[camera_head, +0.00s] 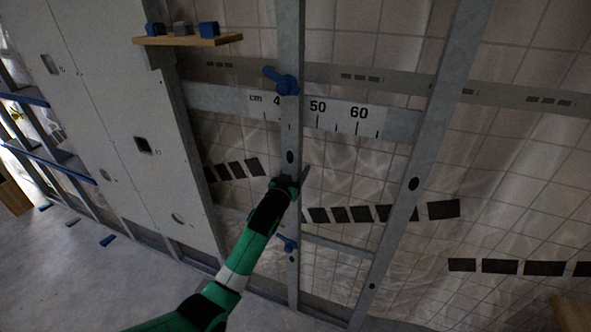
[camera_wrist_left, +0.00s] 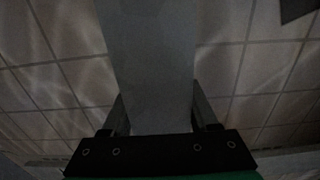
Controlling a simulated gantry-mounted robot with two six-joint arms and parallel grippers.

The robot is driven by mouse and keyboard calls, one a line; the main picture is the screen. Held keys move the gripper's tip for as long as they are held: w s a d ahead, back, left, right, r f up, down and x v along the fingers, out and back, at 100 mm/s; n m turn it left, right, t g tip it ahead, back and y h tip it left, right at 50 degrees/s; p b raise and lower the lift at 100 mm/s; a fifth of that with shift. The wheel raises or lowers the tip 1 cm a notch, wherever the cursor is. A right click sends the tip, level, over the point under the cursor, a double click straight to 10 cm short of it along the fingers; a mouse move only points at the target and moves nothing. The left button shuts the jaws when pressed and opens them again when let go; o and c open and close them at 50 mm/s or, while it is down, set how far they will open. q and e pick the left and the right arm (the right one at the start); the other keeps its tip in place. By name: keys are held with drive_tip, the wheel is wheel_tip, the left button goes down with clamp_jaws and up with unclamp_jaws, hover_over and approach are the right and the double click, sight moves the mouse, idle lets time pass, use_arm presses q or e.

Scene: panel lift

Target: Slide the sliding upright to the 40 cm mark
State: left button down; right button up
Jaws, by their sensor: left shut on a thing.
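The sliding upright (camera_head: 290,130) is a grey metal stud standing in front of the horizontal rails. It crosses the white cm scale (camera_head: 345,118) just right of a partly covered "4"; 50 and 60 show to its right. Blue clamps (camera_head: 287,82) sit on it at the upper rail and near the lower rail (camera_head: 287,243). My left gripper (camera_head: 288,183) is shut on the upright below the scale. In the left wrist view the upright (camera_wrist_left: 155,65) runs between the two fingers (camera_wrist_left: 160,115). My right gripper is not in view.
A white panel (camera_head: 125,125) covers the frame at left. A wooden shelf (camera_head: 190,40) with small blocks juts out above. Another slanted upright (camera_head: 413,185) stands to the right. Tiled, sheeted wall lies behind; the floor (camera_head: 90,270) at lower left holds small blue pieces.

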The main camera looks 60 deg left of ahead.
use_arm(q)
drive_tip(key=shift+w+d, duration=0.15)
drive_tip(key=shift+d, duration=0.05)
drive_tip(key=shift+c, duration=0.8)
unclamp_jaws()
drive_tip(key=shift+s+d+r+p, duration=0.1)
drive_tip(key=shift+s+d+p, duration=0.2)
drive_tip(key=shift+p, duration=0.1)
drive_tip(key=p+v, duration=0.3)
drive_tip(key=v, duration=0.7)
drive_tip(key=shift+s+d+p, duration=0.25)
drive_tip(key=shift+s+p, duration=0.05)
drive_tip(key=shift+p, duration=0.1)
